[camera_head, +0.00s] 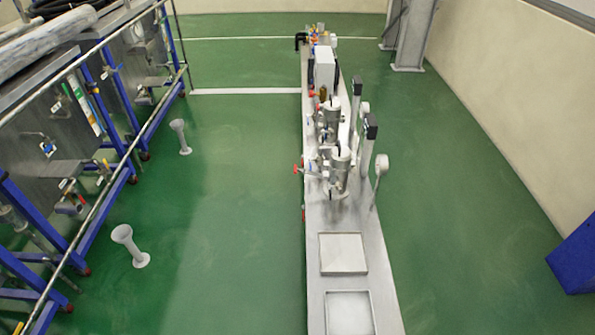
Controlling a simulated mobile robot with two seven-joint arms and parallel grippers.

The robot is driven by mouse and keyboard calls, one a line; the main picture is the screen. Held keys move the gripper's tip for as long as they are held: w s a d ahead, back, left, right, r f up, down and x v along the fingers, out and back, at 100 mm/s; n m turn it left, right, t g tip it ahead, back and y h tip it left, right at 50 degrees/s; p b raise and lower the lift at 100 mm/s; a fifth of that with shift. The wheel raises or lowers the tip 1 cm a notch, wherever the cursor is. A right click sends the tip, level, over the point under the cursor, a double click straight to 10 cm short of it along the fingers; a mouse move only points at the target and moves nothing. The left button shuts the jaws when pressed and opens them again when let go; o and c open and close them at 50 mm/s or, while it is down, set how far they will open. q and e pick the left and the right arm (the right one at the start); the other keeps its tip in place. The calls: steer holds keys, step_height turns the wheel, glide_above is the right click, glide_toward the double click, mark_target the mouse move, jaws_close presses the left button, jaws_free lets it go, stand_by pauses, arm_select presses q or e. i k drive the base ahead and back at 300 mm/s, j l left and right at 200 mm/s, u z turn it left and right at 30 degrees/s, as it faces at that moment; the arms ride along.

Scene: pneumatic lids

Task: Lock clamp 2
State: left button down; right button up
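The long narrow steel bench (375,245) runs from the bottom of the head view away towards the back. Metal clamp fittings stand on its middle part: a nearer one (340,168) and one behind it (332,115). No numbers are readable on them, so I cannot tell which is clamp 2, nor whether either is locked. Small red handles stick out at the bench's left edge. Neither of my grippers is in view.
Two upright posts (368,150) and a round gauge (381,165) stand along the bench's right side. A blue-framed steel rack (95,190) stands left, with two grey floor stands (125,240) near it. A beige wall bounds the right.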

mark_target(302, 170)
steer(key=k, duration=0.65)
steer(key=z, duration=1.25)
steer(key=i+j, duration=0.15)
steer(key=j, duration=0.3)
steer(key=i+j, duration=0.1)
steer(key=j, duration=0.35)
steer(key=i+j, duration=0.15)
steer(key=j, duration=0.3)
steer(key=i+j, duration=0.1)
steer(key=j, duration=0.4)
steer(key=i+j, duration=0.15)
steer(key=j, duration=0.3)
steer(key=i+j, duration=0.15)
steer(key=j, duration=0.3)
steer(key=i+j, duration=0.1)
steer(key=j, duration=0.35)
steer(key=i+j, duration=0.15)
steer(key=j, duration=0.3)
